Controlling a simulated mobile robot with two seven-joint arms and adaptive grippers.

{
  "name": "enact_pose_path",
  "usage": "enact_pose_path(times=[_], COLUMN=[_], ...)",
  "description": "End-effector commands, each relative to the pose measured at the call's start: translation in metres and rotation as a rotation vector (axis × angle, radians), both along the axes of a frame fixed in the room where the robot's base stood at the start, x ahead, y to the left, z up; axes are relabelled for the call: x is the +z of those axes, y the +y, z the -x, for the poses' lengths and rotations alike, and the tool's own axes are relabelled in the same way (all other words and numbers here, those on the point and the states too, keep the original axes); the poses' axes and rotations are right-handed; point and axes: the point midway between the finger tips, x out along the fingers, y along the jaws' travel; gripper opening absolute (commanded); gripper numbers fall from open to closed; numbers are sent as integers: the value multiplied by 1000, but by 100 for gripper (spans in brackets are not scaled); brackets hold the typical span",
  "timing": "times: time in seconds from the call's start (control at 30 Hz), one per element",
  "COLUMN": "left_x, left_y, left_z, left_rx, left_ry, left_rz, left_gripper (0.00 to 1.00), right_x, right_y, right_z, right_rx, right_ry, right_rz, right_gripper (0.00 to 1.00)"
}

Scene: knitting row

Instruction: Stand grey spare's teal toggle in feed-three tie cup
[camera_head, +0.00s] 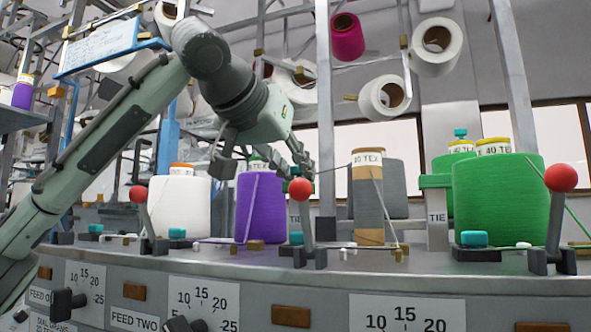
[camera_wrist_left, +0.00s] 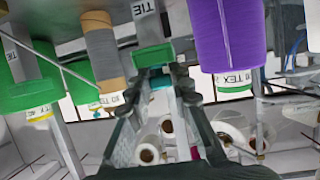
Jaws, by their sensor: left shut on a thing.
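My left gripper (camera_head: 303,165) reaches in from the upper left, between the purple cone (camera_head: 261,208) and the grey spare cone (camera_head: 397,190). In the left wrist view, which is upside down, its fingers (camera_wrist_left: 158,82) are shut on a small teal piece, the teal toggle (camera_wrist_left: 158,77), mostly hidden between them. A green tie cup (camera_wrist_left: 153,55) by a TIE plate (camera_wrist_left: 143,8) lies just beyond the fingertips. I cannot tell whether the toggle touches it. In the head view a thin grey yarn runs from the gripper towards the grey cone. My right gripper is out of view.
A red ball-topped lever (camera_head: 300,188) stands just below the gripper. A brown-and-grey cone (camera_head: 368,195) stands to the right, then another TIE plate (camera_head: 437,217) and a large green cone (camera_head: 500,200). A white cone (camera_head: 179,205) stands left. Spools hang above.

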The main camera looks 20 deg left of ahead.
Motion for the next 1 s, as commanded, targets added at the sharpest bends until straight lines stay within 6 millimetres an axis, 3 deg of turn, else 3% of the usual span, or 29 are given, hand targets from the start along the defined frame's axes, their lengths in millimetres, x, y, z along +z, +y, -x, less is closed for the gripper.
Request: enact_pose_path(times=[0.03,0.2,0.23,0.4,0.77,1.0], left_x=[-10,-13,-13,-14,-14,1], left_y=[-2,-2,-2,-2,-2,1], left_z=[0,-1,-1,-1,0,29], left_rx=[-2,-3,-3,-2,-1,-4], left_ry=[24,29,29,31,31,22], left_rz=[-11,-13,-13,-15,-13,-12], left_gripper=[12,12,23,44,45,45], right_x=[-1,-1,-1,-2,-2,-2], right_y=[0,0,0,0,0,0], right_z=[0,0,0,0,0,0], right_rx=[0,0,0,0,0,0], right_ry=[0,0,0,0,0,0], right_rz=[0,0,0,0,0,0], right_gripper=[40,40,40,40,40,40])
